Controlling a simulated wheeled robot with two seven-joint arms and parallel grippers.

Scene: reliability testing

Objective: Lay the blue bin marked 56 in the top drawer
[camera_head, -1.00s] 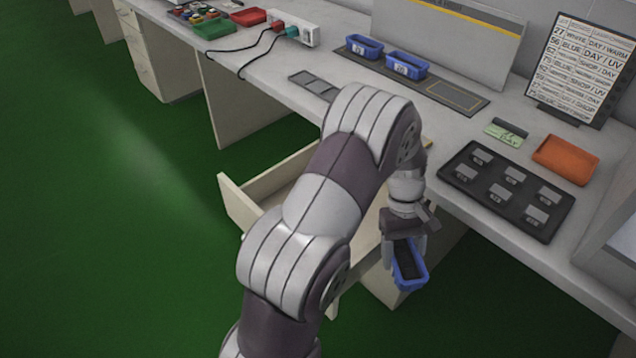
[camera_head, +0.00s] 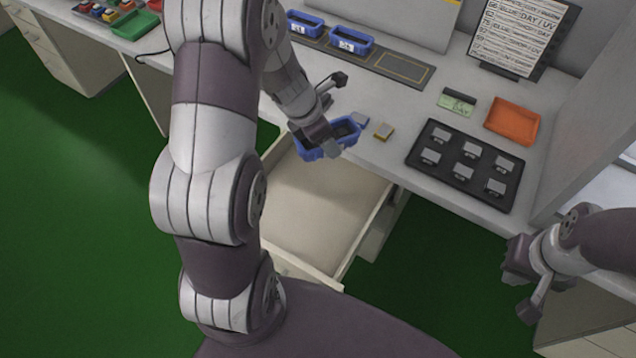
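A blue bin (camera_head: 313,153) is held by my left gripper (camera_head: 322,138) at the desk's front edge, above the back of the open drawer. One grey finger shows over the bin's near wall; the other is mostly hidden. No number on this bin can be read. The top drawer (camera_head: 318,205) is pulled out, and its visible floor is empty; my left arm hides its left part. Two more blue bins, one at left (camera_head: 305,25) and one at right (camera_head: 351,44), stand on a dark strip with white labels. My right gripper (camera_head: 517,262) is empty at the right, its finger gap unclear.
A black tray (camera_head: 448,187) with several grey pieces, an orange tray (camera_head: 512,121), a green card (camera_head: 457,103) and a sign (camera_head: 515,38) are on the desk.

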